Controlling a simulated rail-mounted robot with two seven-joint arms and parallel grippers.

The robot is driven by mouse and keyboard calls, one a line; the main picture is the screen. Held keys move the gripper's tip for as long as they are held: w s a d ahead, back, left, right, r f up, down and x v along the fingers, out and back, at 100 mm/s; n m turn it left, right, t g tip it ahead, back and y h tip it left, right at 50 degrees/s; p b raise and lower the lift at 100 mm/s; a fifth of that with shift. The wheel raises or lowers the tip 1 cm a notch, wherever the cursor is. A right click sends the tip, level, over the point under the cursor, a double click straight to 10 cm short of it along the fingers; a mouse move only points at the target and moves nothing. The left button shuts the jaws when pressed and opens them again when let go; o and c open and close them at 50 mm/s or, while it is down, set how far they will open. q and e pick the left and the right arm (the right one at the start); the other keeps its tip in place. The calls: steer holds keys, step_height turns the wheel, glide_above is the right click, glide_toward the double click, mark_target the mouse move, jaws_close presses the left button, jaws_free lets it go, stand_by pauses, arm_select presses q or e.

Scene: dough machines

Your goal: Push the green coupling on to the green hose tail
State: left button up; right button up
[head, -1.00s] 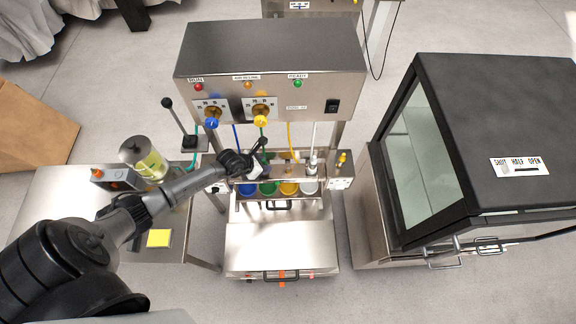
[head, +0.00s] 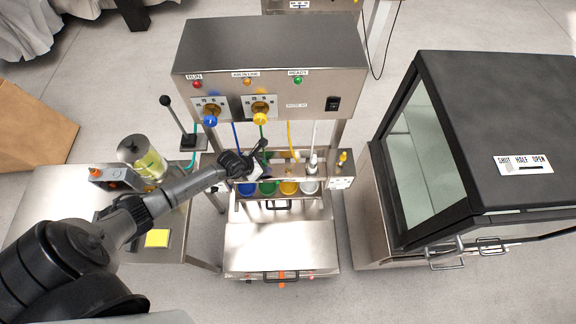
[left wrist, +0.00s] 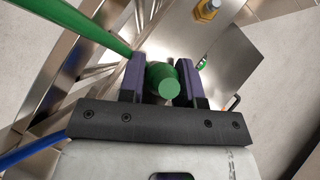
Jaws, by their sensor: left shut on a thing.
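My left gripper (head: 258,153) is in front of the row of hanging hoses under the machine's control box. In the left wrist view its two purple-faced fingers (left wrist: 163,82) are shut on the green coupling (left wrist: 168,80), a short green cylinder with its round end toward the camera. A green hose (left wrist: 85,24) runs in from the upper left and passes behind the left finger. The same green hose shows above the gripper in the head view (head: 262,131). The green hose tail cannot be made out, and whether the coupling touches it cannot be told. My right gripper is not in view.
Blue (head: 246,189), green (head: 268,188), yellow (head: 289,188) and white (head: 309,187) cups stand in a row below the hoses. Yellow (head: 290,135) and white hoses hang to the right. A dark glass-fronted cabinet (head: 480,130) stands at the right, a side table (head: 60,200) at the left.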

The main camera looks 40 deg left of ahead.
arm_select(q)
steer(key=shift+f, duration=0.2)
steer(key=o, duration=1.1)
steer(key=shift+o, duration=0.2)
stand_by(0.4)
steer(key=o, duration=0.7)
